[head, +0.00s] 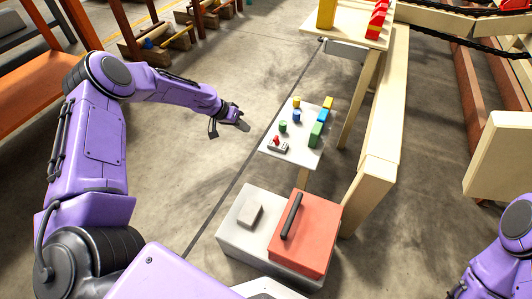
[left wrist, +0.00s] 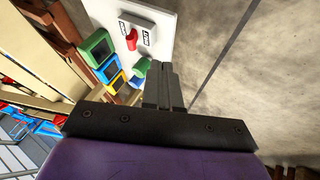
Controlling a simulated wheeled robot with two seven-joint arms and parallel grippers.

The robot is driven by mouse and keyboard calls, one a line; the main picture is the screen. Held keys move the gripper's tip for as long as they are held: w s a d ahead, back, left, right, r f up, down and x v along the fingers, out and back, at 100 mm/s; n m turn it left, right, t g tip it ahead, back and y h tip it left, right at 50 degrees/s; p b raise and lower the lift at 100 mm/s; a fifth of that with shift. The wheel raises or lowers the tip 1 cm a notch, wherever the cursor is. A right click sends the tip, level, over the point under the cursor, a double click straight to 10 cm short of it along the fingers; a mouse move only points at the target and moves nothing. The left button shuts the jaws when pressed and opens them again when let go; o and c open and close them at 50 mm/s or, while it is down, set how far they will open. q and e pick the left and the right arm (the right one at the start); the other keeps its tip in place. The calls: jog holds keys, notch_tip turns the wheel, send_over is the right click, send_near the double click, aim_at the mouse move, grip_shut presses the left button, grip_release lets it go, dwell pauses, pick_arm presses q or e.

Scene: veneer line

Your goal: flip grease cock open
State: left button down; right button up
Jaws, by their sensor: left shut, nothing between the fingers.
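The grease cock is a small pale block with a red lever (head: 276,141) at the near left corner of a white panel (head: 272,154). In the left wrist view the red lever (left wrist: 131,40) stands between two small dark-lettered labels, too small to read surely; I cannot tell its exact setting. My left gripper (head: 245,126) is to the left of the panel, apart from the cock. In the left wrist view its fingers (left wrist: 162,68) are together with nothing between them. Only part of my right arm shows at the lower right; its gripper is out of view.
Green (head: 316,134), blue (head: 297,116) and yellow (head: 328,102) pieces stand on the panel beyond the cock. A grey box with a red lid (head: 312,235) is nearer to me. A pale wooden frame (head: 378,165) borders the right. Floor left of the panel is clear.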

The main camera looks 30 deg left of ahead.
aim_at(276, 141)
pick_arm(q)
jog(key=shift+w+a+r+m, duration=0.2)
jog(key=shift+a+r, duration=0.1)
jog(key=shift+a, duration=0.2)
jog(key=shift+w+a+r+m, duration=0.2)
jog(key=shift+a+r, duration=0.1)
jog(key=shift+a, duration=0.15)
pick_arm(e)
jog(key=shift+f, duration=0.55)
pick_arm(q)
jog(key=shift+h, duration=0.3)
jog(key=b+x, duration=0.1)
jog(key=x, duration=0.2)
jog(key=d+b+x, duration=0.1)
jog(key=b+x, duration=0.1)
jog(key=x, duration=0.2)
jog(key=d+r+b+x, duration=0.1)
jog(key=x, duration=0.3)
jog(key=shift+d, duration=0.7)
jog(key=shift+r, duration=0.1)
pick_arm(e)
notch_tip(276, 141, down, 4)
jog(key=shift+s+f, duration=0.1)
jog(key=shift+f, duration=0.15)
jog(key=shift+r, duration=0.15)
